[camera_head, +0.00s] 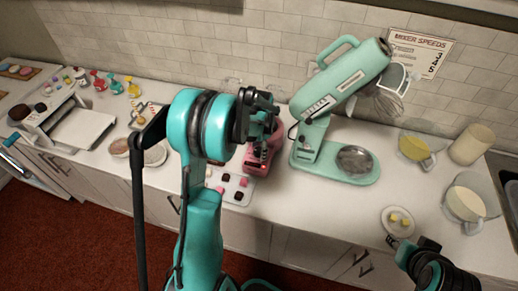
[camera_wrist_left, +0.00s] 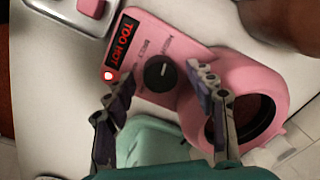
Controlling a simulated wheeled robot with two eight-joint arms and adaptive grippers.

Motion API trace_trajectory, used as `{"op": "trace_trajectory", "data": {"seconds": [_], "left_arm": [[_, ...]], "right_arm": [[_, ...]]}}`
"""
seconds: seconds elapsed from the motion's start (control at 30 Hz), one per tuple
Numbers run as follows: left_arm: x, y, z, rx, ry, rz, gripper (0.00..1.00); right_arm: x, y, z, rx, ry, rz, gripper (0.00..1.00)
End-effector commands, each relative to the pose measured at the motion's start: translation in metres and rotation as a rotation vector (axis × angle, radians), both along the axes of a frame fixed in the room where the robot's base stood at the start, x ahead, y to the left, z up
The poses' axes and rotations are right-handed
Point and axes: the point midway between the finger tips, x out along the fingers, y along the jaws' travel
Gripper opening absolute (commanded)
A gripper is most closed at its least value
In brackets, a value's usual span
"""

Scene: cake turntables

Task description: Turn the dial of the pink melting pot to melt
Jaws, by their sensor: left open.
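The pink melting pot (camera_head: 256,160) stands on the counter left of the mint mixer, partly hidden by my left gripper (camera_head: 262,128). In the left wrist view, the pot's round opening (camera_wrist_left: 245,118) is at the right and its panel at the left. The black dial (camera_wrist_left: 160,73) has a white pointer line; labels around it are too blurred to read surely. A red display (camera_wrist_left: 124,38) reads TOO HOT, beside a lit red light (camera_wrist_left: 110,75). My left gripper (camera_wrist_left: 166,84) is open, its fingers either side of the dial, apart from it. My right gripper (camera_head: 426,244) shows at lower right; its fingers are unclear.
The mint mixer (camera_head: 335,172) stands close right of the pot. A tray (camera_head: 238,187) with pink and dark pieces lies in front of the pot. A small plate (camera_head: 397,222) with yellow cubes and clear jugs (camera_head: 464,203) are at the right.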

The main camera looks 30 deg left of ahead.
Motion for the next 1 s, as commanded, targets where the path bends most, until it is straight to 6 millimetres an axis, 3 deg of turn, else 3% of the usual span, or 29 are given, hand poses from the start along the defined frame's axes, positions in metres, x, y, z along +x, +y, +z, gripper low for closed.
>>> {"op": "trace_trajectory", "data": {"seconds": [0.07, 0.27, 0.67, 1.0], "left_arm": [[0.0, 0.0, 0.0, 0.0, 0.0, 0.0, 0.56], [0.0, 0.0, 0.0, 0.0, 0.0, 0.0, 0.06], [0.0, 0.0, 0.0, 0.0, 0.0, 0.048, 0.06], [0.001, 0.0, -0.001, 0.0, -0.001, 0.282, 0.06]], "right_arm": [[0.0, 0.0, 0.0, 0.0, 0.0, 0.0, 0.4], [0.0, 0.0, 0.0, 0.0, 0.0, 0.0, 0.4], [0.0, 0.0, -0.003, 0.0, 0.0, 0.0, 0.4], [0.0, 0.0, -0.014, 0.0, 0.0, 0.0, 0.4]]}}
